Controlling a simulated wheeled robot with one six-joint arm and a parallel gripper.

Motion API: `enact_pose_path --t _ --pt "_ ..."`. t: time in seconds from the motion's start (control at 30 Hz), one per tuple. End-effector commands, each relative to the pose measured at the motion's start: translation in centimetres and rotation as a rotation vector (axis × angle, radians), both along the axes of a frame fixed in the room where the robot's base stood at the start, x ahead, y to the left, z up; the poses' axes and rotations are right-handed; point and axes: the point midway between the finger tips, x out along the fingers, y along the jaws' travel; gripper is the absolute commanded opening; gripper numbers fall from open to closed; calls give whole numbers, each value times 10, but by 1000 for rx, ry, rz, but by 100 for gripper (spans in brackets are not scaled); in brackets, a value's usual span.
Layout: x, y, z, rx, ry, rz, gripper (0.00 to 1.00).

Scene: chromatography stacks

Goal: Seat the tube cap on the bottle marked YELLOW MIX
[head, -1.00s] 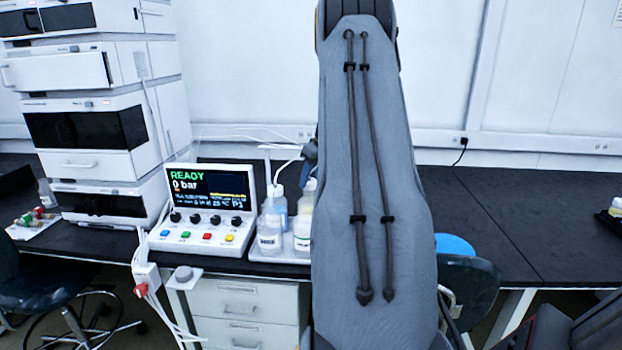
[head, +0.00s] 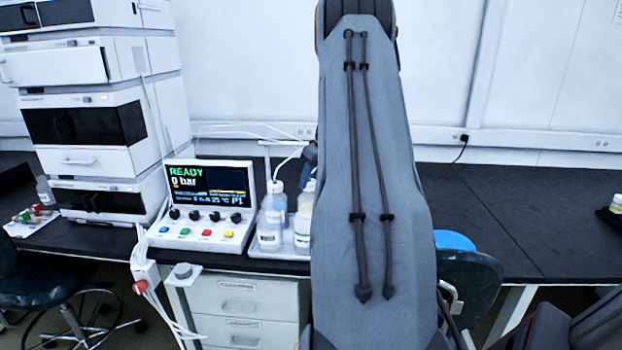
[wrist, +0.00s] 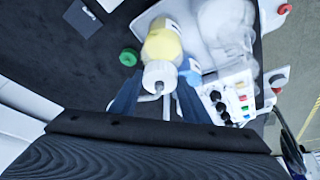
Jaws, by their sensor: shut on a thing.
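My gripper (wrist: 159,80) has its two blue fingers on either side of the white tube cap (wrist: 162,75) and is shut on it. A thin tube runs from the cap back between the fingers. A bottle with yellow contents (wrist: 163,43) lies just beyond the cap in the wrist view. The cap overlaps its near end, and I cannot tell whether they touch. No YELLOW MIX marking is readable. In the head view my arm hides the gripper and cap, and a pale yellowish bottle (head: 302,232) is partly covered by my arm.
A green cap (wrist: 129,57) lies on the dark bench left of the yellow bottle. Other clear bottles (head: 269,232) share the white tray (head: 258,252). The control console (head: 207,200) stands left of them, beside an instrument stack (head: 95,130).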

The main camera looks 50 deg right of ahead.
Motion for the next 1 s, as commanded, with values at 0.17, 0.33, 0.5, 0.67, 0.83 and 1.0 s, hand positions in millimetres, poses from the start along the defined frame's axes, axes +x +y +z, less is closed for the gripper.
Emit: enact_pose_path --t 0.17,0.33,0.5,0.67,0.83,1.0 --pt "0 0 0 0 0 0 19" --pt "0 0 -1 0 0 0 19" --pt "0 0 -4 0 0 0 19" --pt "0 0 -9 0 0 -1 19" --pt "0 0 -10 0 0 -1 19" --pt "0 0 -10 0 0 0 52"
